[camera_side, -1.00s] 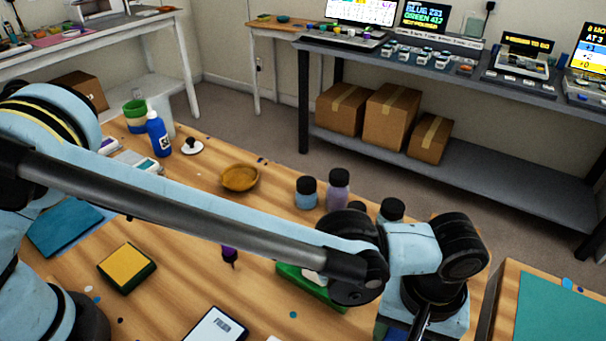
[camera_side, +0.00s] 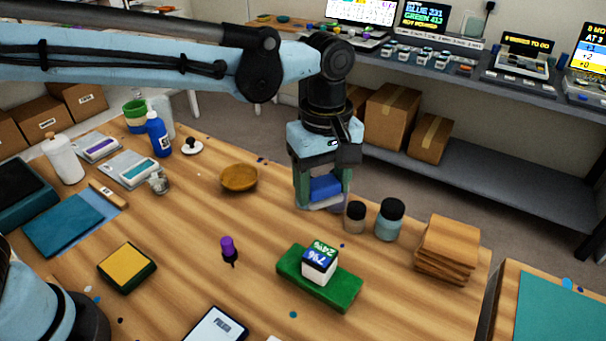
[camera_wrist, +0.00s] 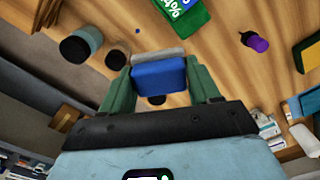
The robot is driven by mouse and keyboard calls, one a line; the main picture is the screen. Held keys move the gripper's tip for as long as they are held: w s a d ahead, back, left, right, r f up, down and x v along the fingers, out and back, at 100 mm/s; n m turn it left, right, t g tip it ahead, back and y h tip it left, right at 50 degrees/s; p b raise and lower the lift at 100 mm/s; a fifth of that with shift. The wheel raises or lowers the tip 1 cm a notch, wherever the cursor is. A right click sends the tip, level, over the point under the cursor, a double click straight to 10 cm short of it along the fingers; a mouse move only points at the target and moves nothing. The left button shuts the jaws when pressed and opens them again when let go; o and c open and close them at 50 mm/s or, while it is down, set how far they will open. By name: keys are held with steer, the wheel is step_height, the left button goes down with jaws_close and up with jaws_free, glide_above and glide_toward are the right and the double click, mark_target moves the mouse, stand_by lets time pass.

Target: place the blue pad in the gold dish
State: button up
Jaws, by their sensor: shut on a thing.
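The blue pad (camera_side: 325,187) is held between the green fingers of my gripper (camera_side: 323,192), above the table near its far edge. In the wrist view the blue pad (camera_wrist: 159,76) sits between both fingers (camera_wrist: 160,88), with a grey layer along its far side. The gold dish (camera_side: 239,178) is a shallow round bowl on the table, left of my gripper in the side view. It looks empty, and the pad is apart from it. The dish does not show in the wrist view.
A white labelled cube (camera_side: 320,262) rests on a green block (camera_side: 338,291). The wood between gripper and dish is clear.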

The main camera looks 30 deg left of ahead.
steer(key=a+n, duration=0.7)
steer(key=a, duration=0.8)
glide_above(240, 182)
step_height(240, 182, down, 6)
steer(key=shift+f, duration=1.95)
steer(key=shift+f, duration=0.4)
steer(key=shift+f, duration=0.25)
